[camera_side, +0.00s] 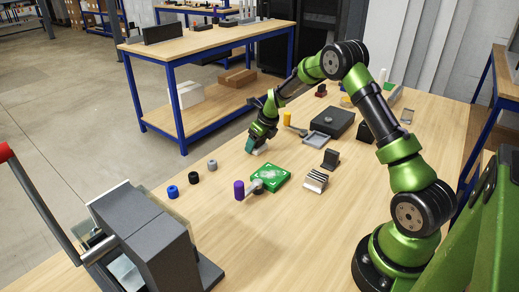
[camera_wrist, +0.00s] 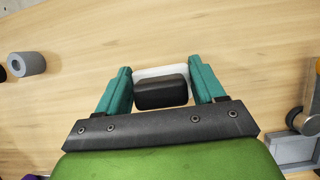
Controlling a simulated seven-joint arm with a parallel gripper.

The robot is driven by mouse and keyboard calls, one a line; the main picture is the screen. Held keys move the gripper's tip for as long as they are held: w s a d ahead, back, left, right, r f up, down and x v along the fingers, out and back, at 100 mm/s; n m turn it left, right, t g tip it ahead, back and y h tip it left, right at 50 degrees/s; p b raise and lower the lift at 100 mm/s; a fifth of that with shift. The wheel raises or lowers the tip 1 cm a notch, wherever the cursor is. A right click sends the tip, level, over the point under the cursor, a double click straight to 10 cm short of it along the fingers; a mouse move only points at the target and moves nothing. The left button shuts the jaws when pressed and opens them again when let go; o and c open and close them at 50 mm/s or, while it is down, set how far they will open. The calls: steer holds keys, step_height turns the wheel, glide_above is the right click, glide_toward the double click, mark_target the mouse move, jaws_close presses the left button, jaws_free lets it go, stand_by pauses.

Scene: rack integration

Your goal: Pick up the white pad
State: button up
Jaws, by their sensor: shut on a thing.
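The white pad (camera_wrist: 160,72) shows in the wrist view between the two teal fingers of my gripper (camera_wrist: 162,80), with a black block (camera_wrist: 161,94) nearer the camera that partly covers it. In the side view my gripper (camera_side: 254,143) points down near the table's left edge, and a small part of the white pad (camera_side: 260,150) shows at its fingertips. My gripper is shut on the white pad. I cannot tell whether the pad touches the table or hangs just above it.
Grey (camera_side: 212,164), black (camera_side: 193,178) and blue (camera_side: 172,192) rings lie along the left edge.

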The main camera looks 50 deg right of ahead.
steer(key=shift+r, duration=0.5)
step_height(320, 180, up, 2)
steer(key=shift+r, duration=0.25)
steer(key=s+a, duration=0.2)
steer(key=s, duration=0.3)
steer(key=s+a+r, duration=0.1)
steer(key=s, duration=0.4)
steer(key=s+a, duration=0.2)
steer(key=s, duration=0.3)
steer(key=shift+a+r, duration=0.25)
steer(key=shift+a, duration=0.05)
